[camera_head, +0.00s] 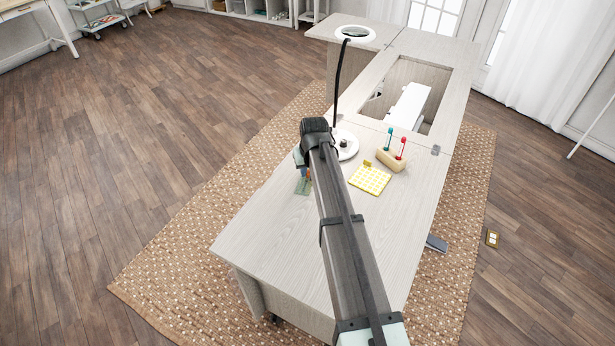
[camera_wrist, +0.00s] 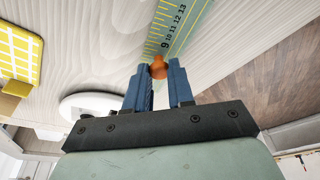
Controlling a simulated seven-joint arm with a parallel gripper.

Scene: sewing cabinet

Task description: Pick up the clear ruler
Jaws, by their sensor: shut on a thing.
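The clear ruler (camera_wrist: 182,30) is a greenish see-through strip with a yellow scale and dark numbers. In the wrist view it runs up from between my fingers to the top edge. An orange knob (camera_wrist: 158,68) sits at the ruler, between the blue fingertips of my gripper (camera_wrist: 159,76), which are shut on it. In the head view a green part of the ruler (camera_head: 303,187) shows left of my arm over the tabletop; my arm hides the rest. I cannot tell whether the ruler touches the table.
The pale cabinet top (camera_head: 270,235) is bare toward the front. A yellow grid pad (camera_head: 370,180) and a wooden holder (camera_head: 391,160) with red and teal tools stand right of my arm. A lamp's white base (camera_head: 347,146) is close behind my gripper. A recessed opening (camera_head: 435,76) lies farther back.

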